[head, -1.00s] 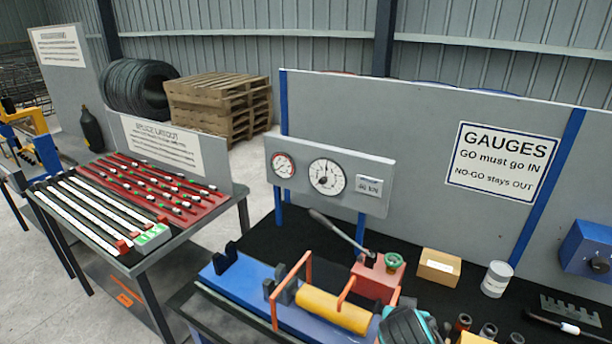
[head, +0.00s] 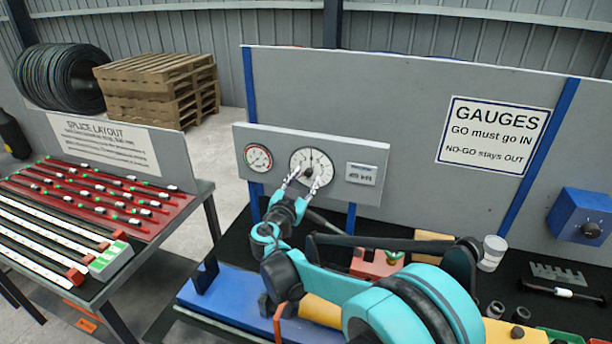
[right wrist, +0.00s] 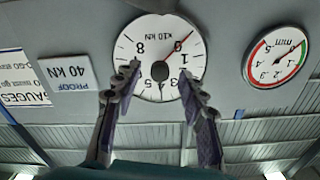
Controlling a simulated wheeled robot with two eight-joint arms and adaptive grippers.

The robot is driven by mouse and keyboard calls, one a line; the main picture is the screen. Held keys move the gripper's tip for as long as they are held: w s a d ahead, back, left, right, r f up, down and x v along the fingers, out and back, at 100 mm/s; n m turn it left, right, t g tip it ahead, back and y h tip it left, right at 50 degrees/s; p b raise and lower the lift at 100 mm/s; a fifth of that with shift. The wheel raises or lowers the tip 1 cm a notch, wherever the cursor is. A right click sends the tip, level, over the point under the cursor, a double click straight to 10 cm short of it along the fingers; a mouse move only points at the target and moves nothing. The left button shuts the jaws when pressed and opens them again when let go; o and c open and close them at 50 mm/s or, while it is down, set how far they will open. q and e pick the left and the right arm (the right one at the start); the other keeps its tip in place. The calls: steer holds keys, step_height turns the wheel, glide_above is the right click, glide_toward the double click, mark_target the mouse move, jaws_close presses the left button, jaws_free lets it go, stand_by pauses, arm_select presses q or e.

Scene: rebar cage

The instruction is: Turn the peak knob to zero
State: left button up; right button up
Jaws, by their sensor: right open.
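The large white round dial (head: 312,160), marked x10 kN, is on the grey gauge panel (head: 225,150). It shows upside down in the right wrist view (right wrist: 158,30), with a thin red hand pointing near the 0. The dark round peak knob (right wrist: 160,71) is at the dial's centre. My right gripper (head: 300,182) is open in front of the dial. In the right wrist view its two fingers (right wrist: 160,80) are on either side of the knob, with gaps visible; I cannot tell if either touches it. My left gripper is not in view.
A smaller red-and-green gauge (head: 258,157) is left of the dial and a PROOF 40 kN plate (head: 361,173) is right of it. Below are a blue bench press (head: 225,297) and a yellow cylinder (head: 320,310). A splice table (head: 120,260) stands at left.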

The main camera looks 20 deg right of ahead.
mark_target(308, 175)
steer(key=shift+x, duration=1.25)
steer(key=shift+w+d, duration=0.2)
steer(key=shift+w, duration=0.1)
jaws_close()
